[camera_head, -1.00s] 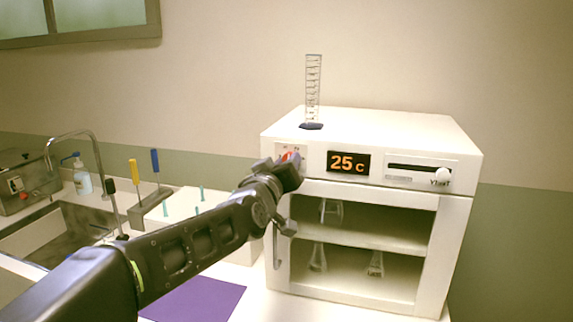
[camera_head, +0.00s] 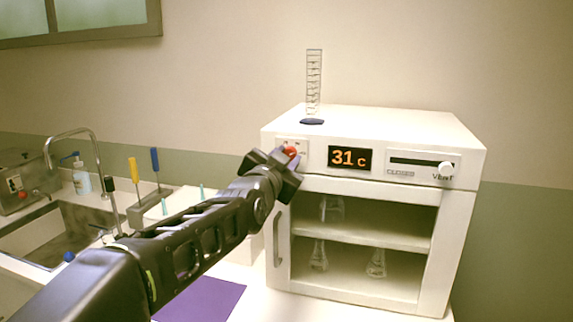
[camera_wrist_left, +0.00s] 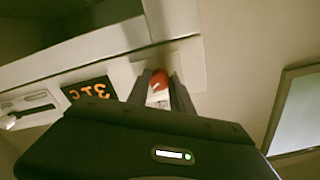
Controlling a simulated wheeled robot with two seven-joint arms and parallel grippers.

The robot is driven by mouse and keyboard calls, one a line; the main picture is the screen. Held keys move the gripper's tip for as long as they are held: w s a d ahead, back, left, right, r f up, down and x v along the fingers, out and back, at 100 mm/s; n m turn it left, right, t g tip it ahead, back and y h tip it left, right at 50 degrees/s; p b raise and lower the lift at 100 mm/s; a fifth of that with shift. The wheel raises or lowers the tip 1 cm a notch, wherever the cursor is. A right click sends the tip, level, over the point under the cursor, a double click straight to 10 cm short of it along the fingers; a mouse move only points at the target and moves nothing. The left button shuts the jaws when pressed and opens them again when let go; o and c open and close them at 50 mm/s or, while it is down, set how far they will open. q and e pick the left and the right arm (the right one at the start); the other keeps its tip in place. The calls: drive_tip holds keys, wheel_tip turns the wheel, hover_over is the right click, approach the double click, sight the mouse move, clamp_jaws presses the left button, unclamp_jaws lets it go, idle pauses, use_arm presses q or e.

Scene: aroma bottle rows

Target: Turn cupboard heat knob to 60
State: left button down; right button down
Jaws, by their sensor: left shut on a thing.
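The white cupboard (camera_head: 375,122) stands on the counter, with glassware inside on two levels. Its orange display (camera_head: 350,158) reads 31 c and also shows at a slant in the left wrist view (camera_wrist_left: 88,90). The red heat knob (camera_head: 291,152) is left of the display and partly hidden behind my gripper. My left gripper (camera_head: 283,163) is at the knob. In the left wrist view its two fingers stand on either side of the red knob (camera_wrist_left: 159,82), shut on it. My right gripper is not in view.
A graduated cylinder (camera_head: 314,85) stands on the cupboard's top. The vent slider (camera_head: 445,168) is right of the display. A sink (camera_head: 50,235), a faucet (camera_head: 95,165) and a rack with screwdriver-like tools (camera_head: 150,205) are at left. A purple mat (camera_head: 205,300) lies below my arm.

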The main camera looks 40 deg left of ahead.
use_arm(q)
drive_tip(key=shift+f+m+b, duration=0.1)
drive_tip(key=shift+m+b, duration=2.2)
drive_tip(key=shift+m, duration=0.6)
drive_tip(key=c, duration=1.1)
unclamp_jaws()
